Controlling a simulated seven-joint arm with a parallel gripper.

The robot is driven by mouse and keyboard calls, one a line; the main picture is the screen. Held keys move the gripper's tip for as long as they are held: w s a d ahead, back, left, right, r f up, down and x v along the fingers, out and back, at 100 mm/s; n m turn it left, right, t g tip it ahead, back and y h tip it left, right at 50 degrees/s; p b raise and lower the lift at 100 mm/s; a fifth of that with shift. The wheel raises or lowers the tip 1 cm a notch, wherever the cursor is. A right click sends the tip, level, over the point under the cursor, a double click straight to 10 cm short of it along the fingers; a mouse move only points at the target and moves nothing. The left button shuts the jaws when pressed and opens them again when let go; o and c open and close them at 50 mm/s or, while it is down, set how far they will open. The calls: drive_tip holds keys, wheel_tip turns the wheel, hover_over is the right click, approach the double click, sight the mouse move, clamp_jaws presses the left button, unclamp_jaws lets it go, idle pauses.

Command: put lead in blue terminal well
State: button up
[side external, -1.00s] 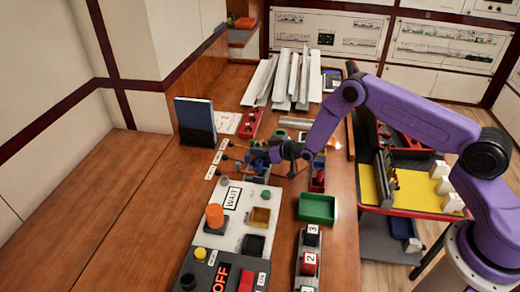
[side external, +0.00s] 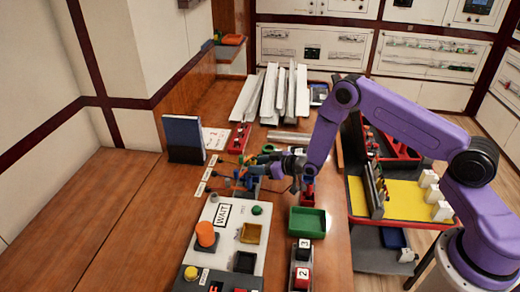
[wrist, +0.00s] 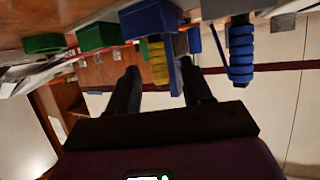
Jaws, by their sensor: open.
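My gripper (side external: 272,168) is low over the bench at a crowded cluster of blue, green, yellow and orange parts (side external: 243,180) in the side view. In the wrist view my gripper (wrist: 160,70) has its two dark fingers spread. A yellow ribbed piece (wrist: 158,62) and a blue-grey upright part show between or beyond the fingertips; contact cannot be told. A blue block (wrist: 150,18) and green blocks (wrist: 97,36) are at the top. A blue ribbed handle (wrist: 241,50) is right of the fingers. I cannot tell which part is the lead or the blue terminal well.
A green tray (side external: 307,222) is in front of the cluster. A white panel (side external: 226,236) with an orange knob (side external: 205,234) is at front left. A dark blue upright panel (side external: 184,139) is at left, and white strips (side external: 275,94) are behind. Bare wood (side external: 90,225) lies at far left.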

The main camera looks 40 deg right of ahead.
wheel_tip(320, 180, up, 7)
drive_tip(key=s+a+r+n+g, duration=0.25)
drive_tip(key=s+a+r, duration=0.25)
drive_tip(key=s, duration=0.4)
drive_tip(key=s+a+r+n+g, duration=0.1)
drive_tip(key=s+a+r+g, duration=0.35)
drive_tip(key=s, duration=0.45)
drive_tip(key=s+d+r+n+g+h, duration=0.1)
drive_tip(key=s+d+r, duration=0.1)
drive_tip(key=s, duration=0.7)
drive_tip(key=s+d+r+n+g+h, duration=0.2)
drive_tip(key=s+d, duration=0.3)
drive_tip(key=s, duration=0.4)
drive_tip(key=s+d+r+n+g+h, duration=0.1)
drive_tip(key=s+d+r+g, duration=0.1)
drive_tip(key=s, duration=0.8)
drive_tip(key=shift+d+r+h, duration=0.4)
drive_tip(key=shift+d+r, duration=0.3)
drive_tip(key=shift+d, duration=0.3)
drive_tip(key=shift+n, duration=0.25)
drive_tip(key=shift+c, duration=0.3)
